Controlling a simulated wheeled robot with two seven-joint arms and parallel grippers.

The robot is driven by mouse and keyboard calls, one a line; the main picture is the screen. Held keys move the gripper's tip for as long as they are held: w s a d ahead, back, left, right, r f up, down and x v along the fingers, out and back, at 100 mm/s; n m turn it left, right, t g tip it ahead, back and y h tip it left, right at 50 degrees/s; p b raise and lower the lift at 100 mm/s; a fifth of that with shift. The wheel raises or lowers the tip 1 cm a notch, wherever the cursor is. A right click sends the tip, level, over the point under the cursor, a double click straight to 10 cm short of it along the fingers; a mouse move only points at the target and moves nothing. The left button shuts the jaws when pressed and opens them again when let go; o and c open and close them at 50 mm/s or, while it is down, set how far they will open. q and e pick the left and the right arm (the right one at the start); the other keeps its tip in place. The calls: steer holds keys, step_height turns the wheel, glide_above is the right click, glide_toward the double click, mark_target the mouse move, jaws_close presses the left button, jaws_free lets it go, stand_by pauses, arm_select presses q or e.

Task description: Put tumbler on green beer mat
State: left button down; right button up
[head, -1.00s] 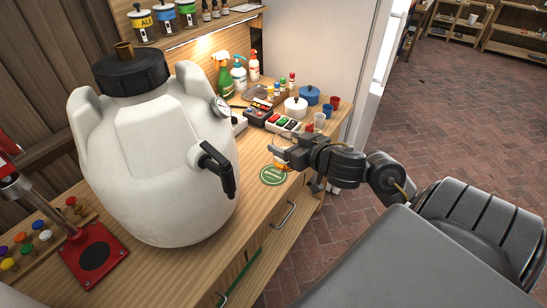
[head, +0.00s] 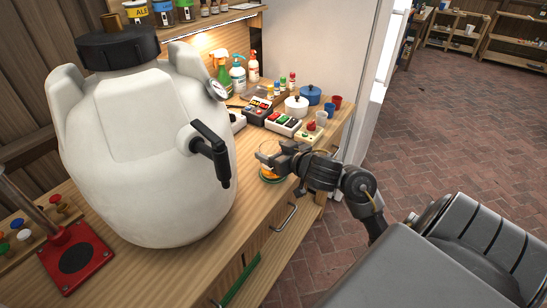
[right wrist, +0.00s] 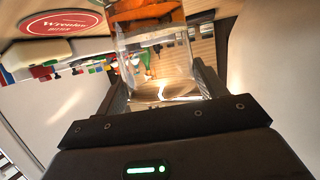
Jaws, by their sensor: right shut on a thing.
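The clear glass tumbler (head: 265,158), with orange contents low in it, is held upright at the counter's front part. My right gripper (head: 276,160) is shut on it from the right. In the right wrist view the tumbler (right wrist: 155,45) shows between the two fingers. The green beer mat (head: 269,181) lies on the counter directly below the tumbler, and only a sliver of its edge shows. I cannot tell whether the glass touches the mat. My left gripper is not in view.
A big white fermenter (head: 150,150) with a black tap (head: 212,155) stands close to the left. Behind are button boxes (head: 283,124), a white pot (head: 296,106) and spray bottles (head: 238,76). A red round mat (right wrist: 60,24) shows in the right wrist view.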

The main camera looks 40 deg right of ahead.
steer(key=shift+f, duration=0.1)
steer(key=shift+f, duration=0.15)
steer(key=o, duration=1.5)
steer(key=shift+c, duration=0.2)
steer(key=shift+s+r, duration=0.25)
steer(key=shift+r, duration=0.05)
steer(key=p+v, duration=0.7)
steer(key=v, duration=0.4)
steer(key=shift+s, duration=0.3)
